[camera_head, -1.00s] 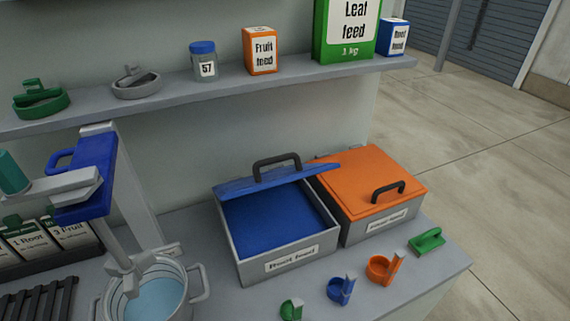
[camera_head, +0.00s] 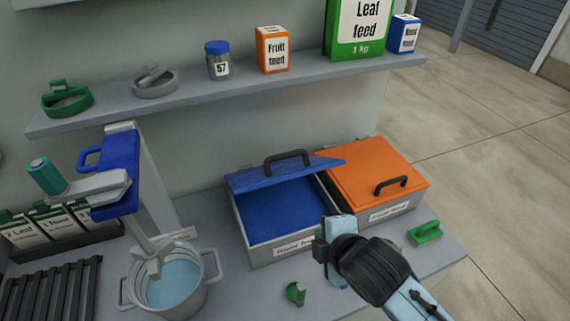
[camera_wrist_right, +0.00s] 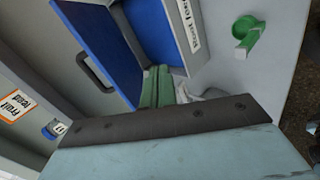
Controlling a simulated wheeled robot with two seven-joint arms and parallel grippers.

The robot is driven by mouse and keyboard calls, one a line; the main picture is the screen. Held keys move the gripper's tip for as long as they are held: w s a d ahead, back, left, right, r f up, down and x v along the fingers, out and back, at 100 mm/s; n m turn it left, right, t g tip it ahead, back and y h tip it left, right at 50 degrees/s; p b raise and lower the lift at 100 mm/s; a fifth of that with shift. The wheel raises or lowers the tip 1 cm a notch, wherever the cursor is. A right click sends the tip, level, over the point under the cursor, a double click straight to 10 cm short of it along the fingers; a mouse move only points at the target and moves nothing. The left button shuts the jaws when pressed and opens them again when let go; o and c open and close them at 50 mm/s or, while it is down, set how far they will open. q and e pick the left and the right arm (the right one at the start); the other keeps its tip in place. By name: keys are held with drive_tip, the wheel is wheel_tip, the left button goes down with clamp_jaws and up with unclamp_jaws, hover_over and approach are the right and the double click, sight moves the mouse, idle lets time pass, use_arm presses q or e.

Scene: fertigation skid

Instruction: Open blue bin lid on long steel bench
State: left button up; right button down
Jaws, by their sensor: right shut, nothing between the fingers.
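The blue bin (camera_head: 262,250) is a grey box with a label on its front, on the steel bench. Its blue lid (camera_head: 250,178) is tilted up along the back edge, dark handle (camera_head: 288,158) on top, and the blue inside shows. My right gripper (camera_head: 322,243) is at the bin's front right corner, shut and empty, in front of the lid. In the right wrist view the green fingertips (camera_wrist_right: 158,84) are together, beside the lid (camera_wrist_right: 98,45) with its handle (camera_wrist_right: 95,75). I cannot tell whether they touch it. My left gripper is not in view.
An orange-lidded bin (camera_head: 375,175), lid shut, stands right beside the blue bin. A shelf (camera_head: 210,90) with packets and a jar runs above. A bucket (camera_head: 170,285) stands at left.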

wheel_tip(320, 180, up, 6)
drive_tip(key=a+n+t, duration=0.1)
drive_tip(key=a+n, duration=0.1)
drive_tip(key=n, duration=0.3)
drive_tip(key=n+t+y, duration=0.2)
drive_tip(key=n, duration=1.3)
approach(284, 176)
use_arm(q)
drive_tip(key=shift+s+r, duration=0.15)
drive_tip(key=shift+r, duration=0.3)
use_arm(e)
drive_tip(key=x, duration=0.3)
drive_tip(key=r+x, duration=0.1)
drive_tip(key=x, duration=0.2)
drive_tip(key=w+r+x, duration=0.1)
drive_tip(key=x, duration=0.2)
drive_tip(key=shift+w+a+f, duration=0.15)
drive_tip(key=shift+a, duration=0.05)
